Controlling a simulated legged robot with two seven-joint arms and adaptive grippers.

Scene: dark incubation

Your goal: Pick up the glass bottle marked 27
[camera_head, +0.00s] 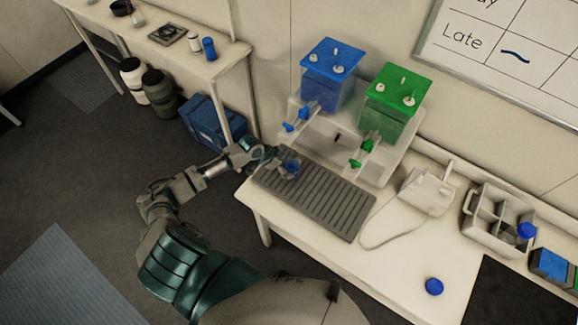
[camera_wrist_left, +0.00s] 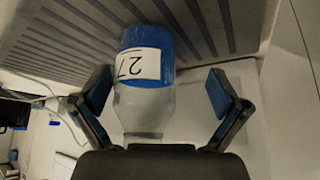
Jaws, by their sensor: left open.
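The glass bottle marked 27 (camera_wrist_left: 143,85) shows in the left wrist view, with a blue part, a white label whose number appears upside down, and a clear glass body. It is between the two spread fingers of my left gripper (camera_wrist_left: 160,97), with a gap on each side. In the head view my left gripper (camera_head: 280,158) is at the left end of the grey ribbed tray (camera_head: 335,208). The bottle (camera_head: 292,167) is mostly hidden by the gripper there; only some blue shows. My right gripper is not in view.
A blue tank (camera_head: 332,75) and a green tank (camera_head: 392,105) with taps stand behind the tray. To the right are a white device (camera_head: 427,190) with a cable, a divided caddy (camera_head: 498,220) and a blue round cap (camera_head: 434,286).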

